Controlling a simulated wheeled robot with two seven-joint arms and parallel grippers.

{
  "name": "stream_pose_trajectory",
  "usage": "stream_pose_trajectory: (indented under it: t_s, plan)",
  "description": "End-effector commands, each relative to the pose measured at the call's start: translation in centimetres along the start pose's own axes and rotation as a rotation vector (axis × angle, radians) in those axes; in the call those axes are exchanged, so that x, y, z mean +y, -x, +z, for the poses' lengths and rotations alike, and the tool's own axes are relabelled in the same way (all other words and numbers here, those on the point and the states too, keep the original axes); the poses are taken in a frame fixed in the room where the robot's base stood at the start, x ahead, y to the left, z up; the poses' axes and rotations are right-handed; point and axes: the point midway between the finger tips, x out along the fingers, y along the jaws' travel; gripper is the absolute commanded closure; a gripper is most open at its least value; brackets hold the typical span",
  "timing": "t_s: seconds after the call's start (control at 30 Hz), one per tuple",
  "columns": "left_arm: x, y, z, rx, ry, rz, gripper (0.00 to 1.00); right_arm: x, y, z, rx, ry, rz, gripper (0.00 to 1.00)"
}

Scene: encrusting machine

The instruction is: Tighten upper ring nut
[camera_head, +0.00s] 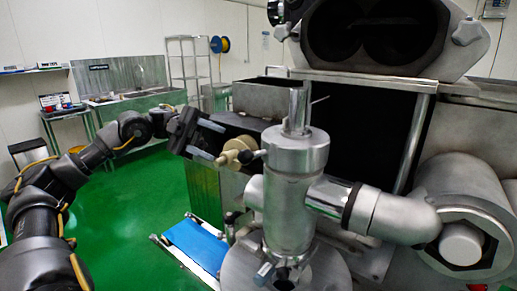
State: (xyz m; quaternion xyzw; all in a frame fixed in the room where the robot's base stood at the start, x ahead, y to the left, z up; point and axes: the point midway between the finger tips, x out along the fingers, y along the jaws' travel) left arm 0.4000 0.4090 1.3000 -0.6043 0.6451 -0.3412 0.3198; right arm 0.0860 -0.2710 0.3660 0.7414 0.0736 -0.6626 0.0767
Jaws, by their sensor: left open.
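The machine's silver vertical cylinder (287,205) stands in the middle of the head view. A wide silver collar (296,152), which looks like the upper ring nut, sits around its top, with a narrower tube (298,112) rising out of it. My left gripper (217,143) is open and empty, left of the collar, its two pale fingers pointing right. A tan round knob (238,152) shows between the fingertips and the collar; I cannot tell whether the fingers touch it. My right gripper is not in view.
A silver elbow pipe (390,212) runs right from the cylinder to a large housing (465,200). A blue conveyor belt (197,245) lies low at left. A steel sink bench (125,90) stands at the back left. Green floor (130,215) is open at left.

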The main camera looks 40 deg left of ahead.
Motion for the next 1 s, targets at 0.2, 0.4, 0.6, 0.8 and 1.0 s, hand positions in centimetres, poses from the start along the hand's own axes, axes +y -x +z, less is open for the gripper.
stream_pose_trajectory:
  t_s: [0.2,0.4,0.6,0.8,1.0]
  plan:
    - [-0.1,-1.4,0.1,0.006,0.0,0.004,0.56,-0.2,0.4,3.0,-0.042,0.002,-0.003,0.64]
    - [-0.2,-5.0,-0.2,0.005,0.0,0.003,0.56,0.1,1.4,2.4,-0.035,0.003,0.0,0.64]
    - [-0.2,-8.4,-0.3,0.004,0.0,0.001,0.56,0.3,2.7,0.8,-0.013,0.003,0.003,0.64]
    - [-0.1,-10.4,-0.1,0.001,0.001,-0.001,0.56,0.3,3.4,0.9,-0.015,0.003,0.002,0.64]
    - [0.0,-10.8,0.0,0.0,0.0,0.0,0.56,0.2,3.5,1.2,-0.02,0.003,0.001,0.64]
